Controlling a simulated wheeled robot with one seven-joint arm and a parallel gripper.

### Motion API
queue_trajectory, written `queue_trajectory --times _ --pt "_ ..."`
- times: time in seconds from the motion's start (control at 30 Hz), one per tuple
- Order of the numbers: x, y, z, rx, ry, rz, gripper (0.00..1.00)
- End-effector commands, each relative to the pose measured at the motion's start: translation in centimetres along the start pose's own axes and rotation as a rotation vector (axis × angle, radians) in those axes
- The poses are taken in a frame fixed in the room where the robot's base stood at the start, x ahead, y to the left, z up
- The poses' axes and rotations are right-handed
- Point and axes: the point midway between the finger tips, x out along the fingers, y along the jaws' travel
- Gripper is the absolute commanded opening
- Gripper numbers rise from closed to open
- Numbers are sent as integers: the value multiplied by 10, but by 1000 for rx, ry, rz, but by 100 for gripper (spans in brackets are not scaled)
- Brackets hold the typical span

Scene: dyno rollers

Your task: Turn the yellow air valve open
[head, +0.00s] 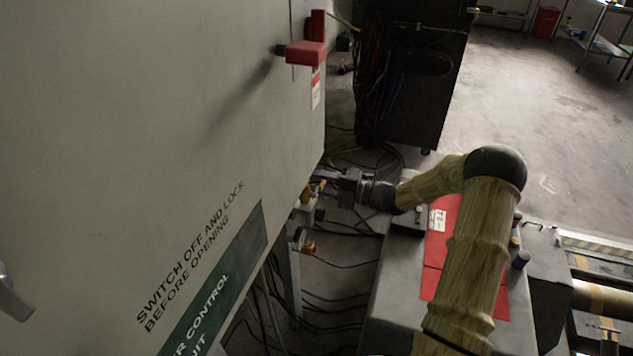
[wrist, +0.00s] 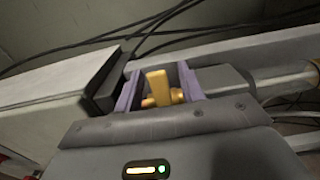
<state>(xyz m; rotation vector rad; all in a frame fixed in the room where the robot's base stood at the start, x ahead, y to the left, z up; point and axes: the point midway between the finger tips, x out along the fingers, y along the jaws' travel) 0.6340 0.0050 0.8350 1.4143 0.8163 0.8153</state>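The yellow air valve shows in the wrist view as an upright yellow handle (wrist: 157,88) with a brassy part beside its base. In the head view a small yellow part (head: 305,194) shows at the cabinet's lower right edge, partly hidden by my gripper. My gripper (wrist: 160,88) has its two purple fingers on either side of the handle, with gaps visible on both sides. It is open, and I see no clear contact. In the head view my gripper (head: 325,181) reaches leftward to the cabinet edge.
A large grey cabinet (head: 150,120) fills the left, with a red switch handle (head: 306,53) sticking out. Loose black cables (head: 340,300) lie on the floor below. A grey box with a red panel (head: 440,240) stands under my arm. A dark rack (head: 412,80) stands behind.

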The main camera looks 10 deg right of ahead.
Motion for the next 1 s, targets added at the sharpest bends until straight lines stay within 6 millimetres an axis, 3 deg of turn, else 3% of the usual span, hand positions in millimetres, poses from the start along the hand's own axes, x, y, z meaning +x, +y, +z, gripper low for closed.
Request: queue_trajectory --times 0.13,0.4,0.6,1.0 --pt "11 0 0 1 0 0 39" --pt "12 0 0 0 0 -1 39" --pt "11 0 1 1 -3 -1 2" --pt "8 0 3 -10 -10 -2 0"
